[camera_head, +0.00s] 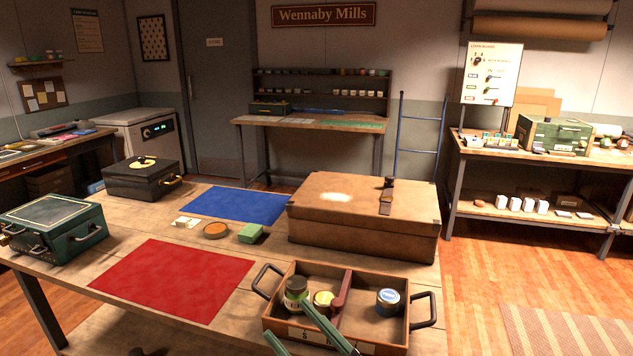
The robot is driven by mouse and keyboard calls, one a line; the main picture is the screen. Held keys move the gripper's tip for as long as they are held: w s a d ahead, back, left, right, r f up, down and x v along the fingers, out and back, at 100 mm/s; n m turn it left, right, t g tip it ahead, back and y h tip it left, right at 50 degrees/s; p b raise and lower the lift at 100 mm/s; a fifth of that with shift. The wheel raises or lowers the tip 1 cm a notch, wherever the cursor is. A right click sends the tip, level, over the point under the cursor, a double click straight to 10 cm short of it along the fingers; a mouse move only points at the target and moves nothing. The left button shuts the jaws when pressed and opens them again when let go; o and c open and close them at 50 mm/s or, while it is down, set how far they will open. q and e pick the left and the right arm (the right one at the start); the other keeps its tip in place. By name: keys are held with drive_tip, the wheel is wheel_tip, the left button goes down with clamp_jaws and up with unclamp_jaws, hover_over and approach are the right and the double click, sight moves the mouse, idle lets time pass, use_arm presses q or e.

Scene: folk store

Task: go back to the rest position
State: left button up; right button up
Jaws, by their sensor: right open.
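My right gripper (287,321) comes in at the bottom edge with its green fingers apart and nothing visible between them. It is over the front left of a wooden tray (409,330) with black side handles. The tray has two compartments. In the left one stand a jar with a dark green lid (296,285) and a yellow-topped jar (323,299). In the right one stands a blue jar (389,301). The right finger crosses in front of the jars, so I cannot tell whether it touches one. My left gripper is not in view.

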drive_tip(key=w+d+f+m+t+h, duration=0.1)
drive_tip(key=d+f+m+t+h, duration=0.1)
drive_tip(key=d+f+m+h, duration=0.65)
drive_tip(key=s+d+f+m+g+h, duration=0.1)
drive_tip(key=s+d+f+g+h, duration=0.1)
drive_tip(key=s+f, duration=0.3)
drive_tip(key=s+d+f+g+h+p, duration=0.1)
drive_tip(key=s+d+f+g+h, duration=0.2)
drive_tip(key=f, duration=0.9)
drive_tip(key=s+d+f+m+g+h+p, duration=0.1)
drive_tip(key=s+d+f+g+h, duration=0.2)
drive_tip(key=s+d+f, duration=0.3)
wheel_tip(320, 180, down, 3)
drive_tip(key=shift+s+r+m, duration=0.1)
drive_tip(key=shift+s+m, duration=0.25)
drive_tip(key=shift+s, duration=0.85)
